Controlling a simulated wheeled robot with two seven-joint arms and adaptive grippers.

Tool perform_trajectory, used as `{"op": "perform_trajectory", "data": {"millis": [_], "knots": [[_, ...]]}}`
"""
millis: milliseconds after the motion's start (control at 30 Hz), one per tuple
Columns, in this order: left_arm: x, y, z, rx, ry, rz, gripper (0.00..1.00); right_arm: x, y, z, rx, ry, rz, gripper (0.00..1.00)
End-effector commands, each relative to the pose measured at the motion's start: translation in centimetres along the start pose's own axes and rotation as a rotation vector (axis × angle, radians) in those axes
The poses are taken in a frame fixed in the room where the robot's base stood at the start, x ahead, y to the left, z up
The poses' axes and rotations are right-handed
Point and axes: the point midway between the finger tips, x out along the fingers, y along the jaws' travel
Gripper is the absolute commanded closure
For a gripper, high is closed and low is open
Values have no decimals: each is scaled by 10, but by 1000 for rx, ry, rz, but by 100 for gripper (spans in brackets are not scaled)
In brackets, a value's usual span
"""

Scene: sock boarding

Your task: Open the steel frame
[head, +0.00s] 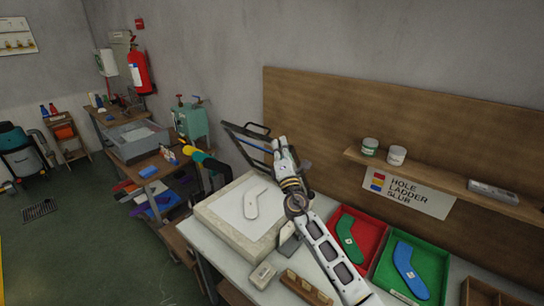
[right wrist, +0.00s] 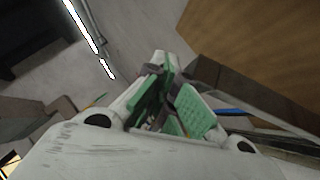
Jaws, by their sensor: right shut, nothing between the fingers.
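The dark steel frame (head: 240,150) stands raised and tilted at the back of the pale block (head: 222,228), with a blue strip along it. A white board with a sock-shaped outline (head: 255,203) lies on the block, uncovered. My right gripper (head: 279,146) is beside the frame's right part, at the end of the arm reaching up from the lower right. In the right wrist view its green-padded fingers (right wrist: 168,105) are shut with nothing between them. Whether they touch the frame I cannot tell. My left gripper is not in view.
A red tray (head: 371,222) and a green tray (head: 438,262) holding sock shapes stand right of my right arm. A wooden block (head: 305,287) lies at the bench front. A wall shelf (head: 440,180) is behind. A black item with a yellow-and-teal bar (head: 208,163) stands left of the block.

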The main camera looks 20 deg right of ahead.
Motion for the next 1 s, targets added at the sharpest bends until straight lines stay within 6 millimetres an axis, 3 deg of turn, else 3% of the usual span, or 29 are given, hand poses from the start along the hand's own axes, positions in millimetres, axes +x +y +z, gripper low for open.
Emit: {"op": "perform_trajectory", "data": {"millis": [33, 700, 1000], "knots": [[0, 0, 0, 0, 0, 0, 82, 3, -17, 5, -3, 2, -26, 100], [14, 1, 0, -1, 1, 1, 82, 72, -44, 72, 0, 5, -25, 100], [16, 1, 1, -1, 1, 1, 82, 81, -47, 81, 3, 7, -25, 100]]}}
